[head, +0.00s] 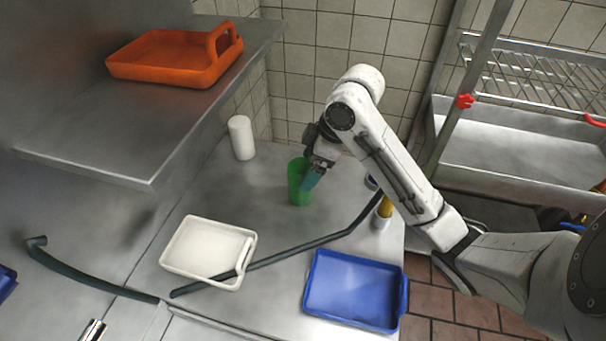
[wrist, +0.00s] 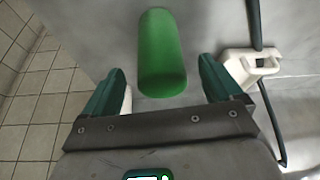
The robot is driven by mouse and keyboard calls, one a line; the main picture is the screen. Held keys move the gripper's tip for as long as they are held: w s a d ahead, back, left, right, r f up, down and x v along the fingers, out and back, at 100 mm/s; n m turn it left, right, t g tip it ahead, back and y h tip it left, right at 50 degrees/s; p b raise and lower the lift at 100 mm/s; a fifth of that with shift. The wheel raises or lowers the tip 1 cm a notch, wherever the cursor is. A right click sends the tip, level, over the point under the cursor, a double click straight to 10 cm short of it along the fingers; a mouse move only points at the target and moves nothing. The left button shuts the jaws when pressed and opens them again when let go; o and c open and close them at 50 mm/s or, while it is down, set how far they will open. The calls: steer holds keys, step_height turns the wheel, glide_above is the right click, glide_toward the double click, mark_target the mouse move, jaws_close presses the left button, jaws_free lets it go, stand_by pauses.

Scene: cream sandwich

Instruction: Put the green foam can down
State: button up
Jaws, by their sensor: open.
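The green foam can (head: 297,187) stands upright on the steel counter (head: 255,187) near the tiled wall. In the wrist view the green can (wrist: 161,55) lies ahead of and between the two spread fingers of my gripper (wrist: 165,90). A gap shows on each side, and the jaws are open.
A white cylinder (head: 241,137) stands behind left. A cream tray (head: 193,247) and a blue tray (head: 353,289) lie in front. A dark bar (head: 300,248) runs across the counter. A yellow-and-white item (head: 383,213) stands at right. An orange tray (head: 168,63) sits on the upper shelf.

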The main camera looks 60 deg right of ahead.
steer(key=p+v, duration=0.1)
steer(key=v, duration=0.6)
stand_by(0.6)
